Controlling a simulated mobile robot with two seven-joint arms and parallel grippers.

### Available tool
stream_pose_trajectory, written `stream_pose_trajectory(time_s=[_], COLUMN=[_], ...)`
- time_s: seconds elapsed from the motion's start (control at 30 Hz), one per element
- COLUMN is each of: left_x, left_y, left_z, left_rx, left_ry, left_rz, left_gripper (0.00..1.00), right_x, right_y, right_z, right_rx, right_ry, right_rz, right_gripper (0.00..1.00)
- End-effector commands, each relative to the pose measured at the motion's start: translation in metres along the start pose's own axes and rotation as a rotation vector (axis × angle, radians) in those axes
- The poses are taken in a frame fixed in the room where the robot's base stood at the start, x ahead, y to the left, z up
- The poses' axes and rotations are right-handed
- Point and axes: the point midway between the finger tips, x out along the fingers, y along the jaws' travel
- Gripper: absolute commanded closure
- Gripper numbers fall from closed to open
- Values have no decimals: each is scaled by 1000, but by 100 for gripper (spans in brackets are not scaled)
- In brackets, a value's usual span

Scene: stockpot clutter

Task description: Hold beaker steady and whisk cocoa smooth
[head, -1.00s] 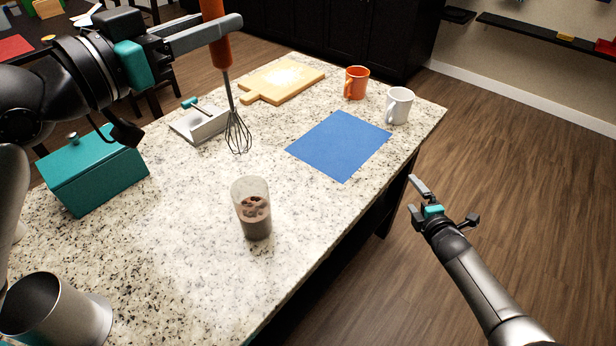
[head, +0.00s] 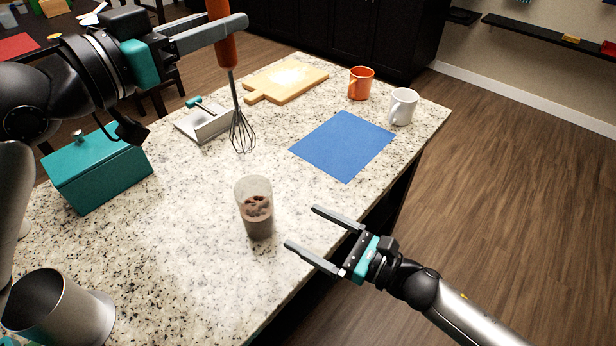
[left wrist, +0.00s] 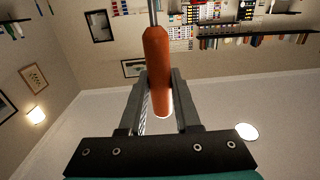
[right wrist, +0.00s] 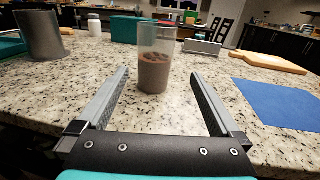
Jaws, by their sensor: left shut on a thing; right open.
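The clear beaker (head: 256,208) stands upright on the speckled counter, with brown cocoa and darker lumps inside. In the right wrist view the beaker (right wrist: 155,62) is ahead, between the lines of the fingers but beyond their tips. My right gripper (head: 300,228) is open and empty, at the counter's front edge, to the right of the beaker and apart from it. My left gripper (head: 226,34) is shut on the orange handle of the whisk (head: 240,128). The whisk hangs wires down above the counter, behind the beaker. In the left wrist view the orange handle (left wrist: 157,65) lies between the fingers.
A blue mat (head: 343,146) lies right of the whisk. Behind it are an orange mug (head: 361,84), a white mug (head: 402,107) and a cutting board (head: 287,82). A grey dustpan-like tray (head: 206,126), teal box (head: 97,175) and metal pot (head: 58,312) stand left.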

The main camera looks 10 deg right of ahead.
Motion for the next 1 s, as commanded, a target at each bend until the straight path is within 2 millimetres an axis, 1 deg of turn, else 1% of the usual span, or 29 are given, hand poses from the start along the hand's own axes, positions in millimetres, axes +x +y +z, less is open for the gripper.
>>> stream_pose_trajectory(time_s=[0.07, 0.23, 0.7, 0.9, 1.0], left_x=[0, 0, 0, 0, 0], left_y=[0, 0, 0, 0, 0], left_z=[0, 0, 0, 0, 0], left_rx=[0, 0, 0, 0, 0], left_ry=[1, 1, 1, 1, 1], left_rz=[0, 0, 0, 0, 0], left_gripper=[100, 100, 100, 100, 100], right_x=[2, 16, 90, 112, 117], right_y=[7, 8, 8, 8, 9], right_z=[0, 1, 1, 1, 0], right_rx=[-11, -16, -13, -12, -13], right_ry=[-3, -6, -5, -4, -2], right_rz=[14, 17, 15, 14, 14], right_gripper=[0, 0, 0, 0, 0])
